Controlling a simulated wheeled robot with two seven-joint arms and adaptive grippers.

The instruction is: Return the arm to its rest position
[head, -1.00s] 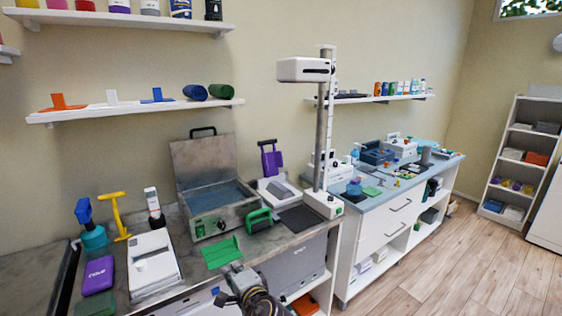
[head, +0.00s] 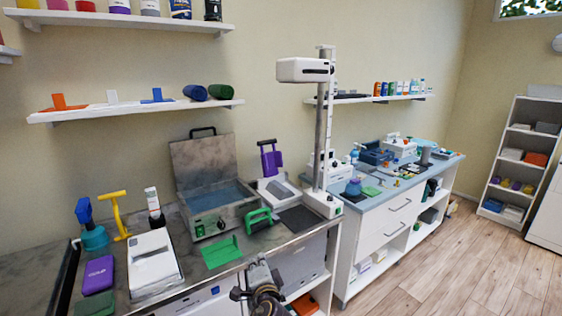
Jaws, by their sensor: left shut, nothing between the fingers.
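My left gripper (head: 240,293) shows at the bottom middle of the head view, in front of the near counter's front edge. It is shut and holds nothing. The left arm's wrist (head: 264,288) is beside it, low in the picture. The gripper is apart from the objects on the counter. My right gripper is not in view.
The near counter (head: 292,243) holds an open metal case (head: 217,212), a green-handled item (head: 259,221), a white device (head: 153,264) and a tall stand (head: 322,130). A second counter (head: 375,195) stands farther right. The wooden floor (head: 470,262) at right is clear.

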